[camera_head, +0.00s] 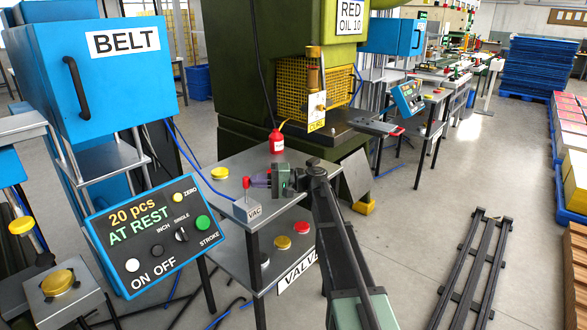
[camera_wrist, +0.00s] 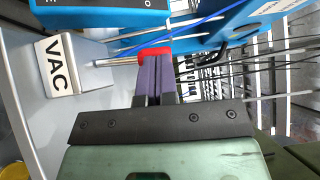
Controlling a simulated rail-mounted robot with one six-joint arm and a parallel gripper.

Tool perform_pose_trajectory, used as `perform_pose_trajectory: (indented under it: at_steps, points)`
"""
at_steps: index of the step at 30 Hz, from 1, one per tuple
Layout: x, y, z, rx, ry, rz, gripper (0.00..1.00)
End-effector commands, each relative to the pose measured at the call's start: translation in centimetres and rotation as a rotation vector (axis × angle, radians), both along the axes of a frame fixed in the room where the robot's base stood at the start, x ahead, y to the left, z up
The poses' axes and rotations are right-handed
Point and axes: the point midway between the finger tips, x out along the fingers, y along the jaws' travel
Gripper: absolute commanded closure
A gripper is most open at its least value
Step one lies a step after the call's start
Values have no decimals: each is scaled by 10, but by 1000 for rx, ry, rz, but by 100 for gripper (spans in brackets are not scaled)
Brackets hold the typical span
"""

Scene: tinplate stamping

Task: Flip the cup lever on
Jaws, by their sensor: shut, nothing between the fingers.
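The lever has a red knob (camera_head: 246,182) on a thin metal stem and rises from a small grey box labelled VAC (camera_head: 246,209) on the table's front left corner. The stem looks about upright in the head view. In the wrist view the red knob (camera_wrist: 155,51) lies right at my fingertips, with the stem running left to the VAC box (camera_wrist: 62,65). My gripper (camera_head: 256,180) is shut and empty, its purple fingers together just right of the knob. In the wrist view the fingertips (camera_wrist: 158,60) overlap the knob's edge; whether they touch I cannot tell.
A blue control panel (camera_head: 155,236) reading "AT REST" stands left of the table. A red oil bottle (camera_head: 276,141) and a yellow round lid (camera_head: 220,173) are on the table (camera_head: 204,191). The green press (camera_head: 232,70) rises behind.

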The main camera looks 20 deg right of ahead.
Motion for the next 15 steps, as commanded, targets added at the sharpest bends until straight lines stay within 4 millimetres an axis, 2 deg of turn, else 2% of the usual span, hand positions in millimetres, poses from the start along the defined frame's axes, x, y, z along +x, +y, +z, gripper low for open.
perform_pose_trajectory:
  at_steps: [1, 6, 10, 11, 15]
  points:
    - [-3, 11, 10, -36, -20, 11, 100]
    - [-9, 21, 12, -170, -99, 11, 100]
    - [-13, 27, 11, -262, -150, 9, 100]
    - [-11, 26, 6, -257, -148, 8, 100]
    - [-11, 25, 4, -255, -146, 8, 100]
